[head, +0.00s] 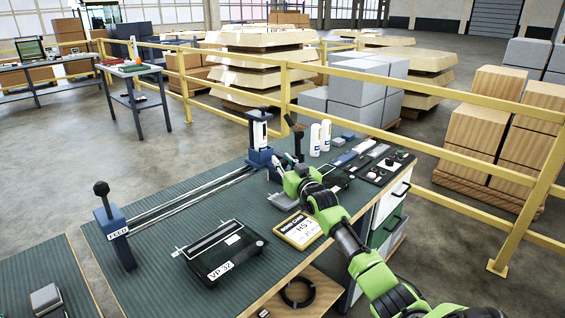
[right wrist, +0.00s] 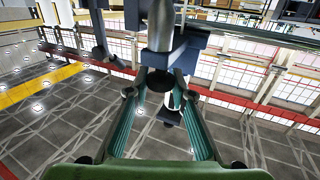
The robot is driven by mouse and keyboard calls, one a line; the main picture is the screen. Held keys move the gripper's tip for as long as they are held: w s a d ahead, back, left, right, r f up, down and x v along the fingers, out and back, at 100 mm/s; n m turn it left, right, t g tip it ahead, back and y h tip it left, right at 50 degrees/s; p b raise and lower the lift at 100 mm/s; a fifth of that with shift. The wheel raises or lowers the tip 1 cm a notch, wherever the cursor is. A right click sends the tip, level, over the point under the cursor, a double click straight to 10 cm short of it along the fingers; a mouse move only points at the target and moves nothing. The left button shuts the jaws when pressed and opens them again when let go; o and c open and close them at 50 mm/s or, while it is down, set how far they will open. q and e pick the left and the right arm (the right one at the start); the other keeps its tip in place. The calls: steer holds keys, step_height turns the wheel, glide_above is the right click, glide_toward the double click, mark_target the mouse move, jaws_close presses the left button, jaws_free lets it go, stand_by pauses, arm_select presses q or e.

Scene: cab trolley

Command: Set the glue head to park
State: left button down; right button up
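The glue head (head: 261,142) is a blue carriage with a white bottle, at the far right end of a twin rail (head: 190,198) on the green-topped bench. A blue post labelled FEED (head: 114,235), with a black knob, stands at the rail's left end. My right gripper (head: 280,168) is low beside the glue head, on its right. In the right wrist view, its two fingers (right wrist: 160,95) are apart, with dark and blue parts beyond and between the tips. I cannot tell whether they touch. My left gripper is not in view.
A black VP-37 tray (head: 228,262) and a yellow-framed card (head: 298,231) lie on the bench. A black lever (head: 298,140) and white bottles (head: 320,138) stand close to my right gripper. A yellow railing (head: 440,155) runs behind.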

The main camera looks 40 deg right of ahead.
steer(key=o, duration=0.4)
steer(key=shift+d+r, duration=0.1)
steer(key=shift+d, duration=0.25)
steer(key=shift+s+a, duration=0.35)
steer(key=shift+s, duration=0.15)
steer(key=v, duration=1.1)
steer(key=shift+d, duration=0.15)
